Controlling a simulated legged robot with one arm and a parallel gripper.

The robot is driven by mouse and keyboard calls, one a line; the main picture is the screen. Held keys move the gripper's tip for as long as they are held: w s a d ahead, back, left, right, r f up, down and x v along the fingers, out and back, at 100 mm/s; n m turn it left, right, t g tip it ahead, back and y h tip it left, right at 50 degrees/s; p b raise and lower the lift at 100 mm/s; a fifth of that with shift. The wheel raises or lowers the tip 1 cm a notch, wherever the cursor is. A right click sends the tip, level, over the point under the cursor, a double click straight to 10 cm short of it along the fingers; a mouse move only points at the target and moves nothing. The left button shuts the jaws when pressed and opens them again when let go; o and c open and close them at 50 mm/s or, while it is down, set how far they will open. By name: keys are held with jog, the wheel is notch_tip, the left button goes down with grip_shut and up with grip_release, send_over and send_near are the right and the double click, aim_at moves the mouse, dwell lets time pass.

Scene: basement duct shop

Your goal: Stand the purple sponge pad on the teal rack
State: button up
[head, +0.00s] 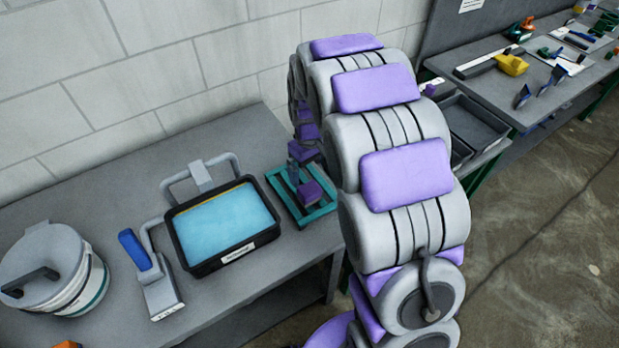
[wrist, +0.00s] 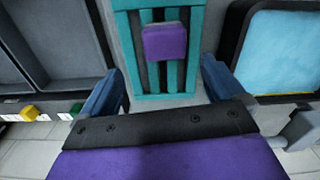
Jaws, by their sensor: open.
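The purple sponge pad (wrist: 165,42) is on the slats of the teal rack (wrist: 147,87), within its outline. In the head view, the pad (head: 312,193) shows as a small purple block on the rack (head: 318,213), partly behind my arm. I cannot tell for sure whether it stands on edge or lies flat. My gripper (wrist: 160,75) is open, with its blue fingers spread wide to either side of the rack in the wrist view. The pad is beyond the fingertips, and the fingers do not touch it. In the head view my gripper (head: 298,171) is just above the rack.
A black tub of blue liquid (head: 222,225) stands left of the rack. Dark trays (head: 475,125) lie right of my arm. A wall (head: 150,70) runs behind the bench.

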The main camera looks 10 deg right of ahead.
notch_tip(320, 180, up, 2)
jog(key=shift+a+r, duration=0.1)
jog(key=shift+s+a+r, duration=0.15)
jog(key=shift+r, duration=0.05)
jog(key=s+r+m+g, duration=0.1)
jog(key=s+r, duration=0.3)
jog(key=s, duration=1.3)
jog(key=s+r+m, duration=0.4)
jog(key=s, duration=1.3)
jog(key=shift+s+d+r+g, duration=0.2)
jog(key=shift+s+r+g, duration=0.2)
